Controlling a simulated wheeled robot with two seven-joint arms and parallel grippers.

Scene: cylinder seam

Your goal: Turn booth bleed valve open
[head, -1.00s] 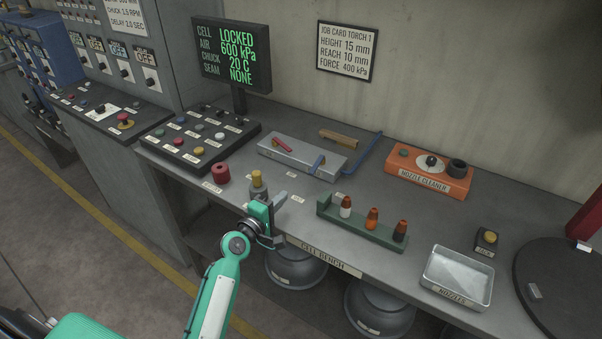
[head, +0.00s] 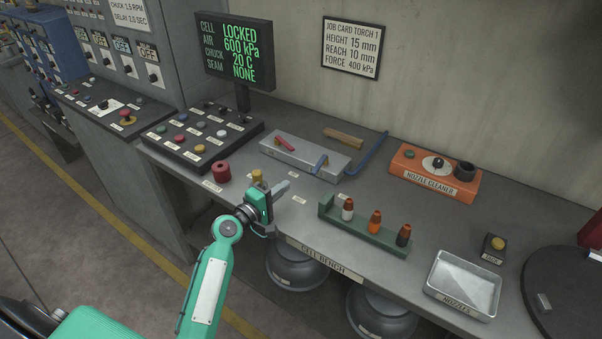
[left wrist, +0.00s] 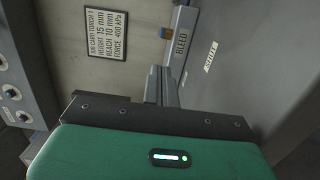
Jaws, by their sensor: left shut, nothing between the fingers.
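The grey valve block (head: 300,153) lies on the bench, with a red handle (head: 286,144) at its left and a short blue handle (head: 321,162) at its right front. A plate reading SHUT (left wrist: 210,56) is on the bench. My left gripper (head: 281,188) is shut and empty, over the bench's front part, short of the block and apart from the handles. Its shut fingers (left wrist: 163,86) point toward the BLEED face. My right gripper is out of view.
A brass-topped object (head: 257,177) stands just behind my left gripper, partly hidden by it. A red cylinder (head: 221,171) is to its left. A green rack (head: 365,235) with small nozzles is to its right. The button panel (head: 205,135) is further left.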

